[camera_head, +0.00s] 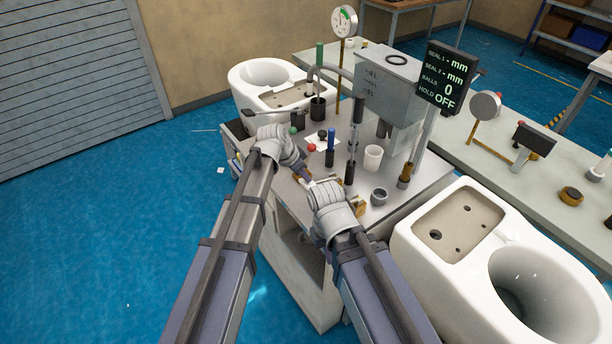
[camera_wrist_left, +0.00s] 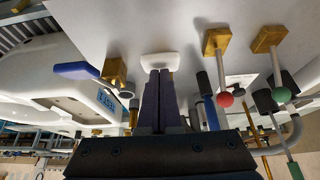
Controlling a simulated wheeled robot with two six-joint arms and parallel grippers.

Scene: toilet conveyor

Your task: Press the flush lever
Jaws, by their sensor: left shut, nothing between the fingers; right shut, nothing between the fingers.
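My left gripper (camera_head: 304,177) is over the front part of the workbench, its dark fingers shut and empty. In the left wrist view its fingers (camera_wrist_left: 160,85) point at a small white piece (camera_wrist_left: 160,61); I cannot tell whether they touch. Beside it, a lever with a blue handle (camera_wrist_left: 78,70) sits on a brass block (camera_wrist_left: 115,71); it seems the likeliest flush lever, but I see no readable marking. On the other side are a red-knobbed lever (camera_wrist_left: 225,99) and a green-knobbed lever (camera_wrist_left: 281,95). My right gripper (camera_head: 324,193) is close beside the left one, its fingertips mostly hidden.
The bench top (camera_head: 412,196) holds a white cup (camera_head: 373,158), a grey ring (camera_head: 379,196) and several upright tools. A white toilet (camera_head: 420,262) stands at right, another (camera_head: 238,76) behind. A grey tank (camera_head: 390,85) and display (camera_head: 446,80) rise at the back.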

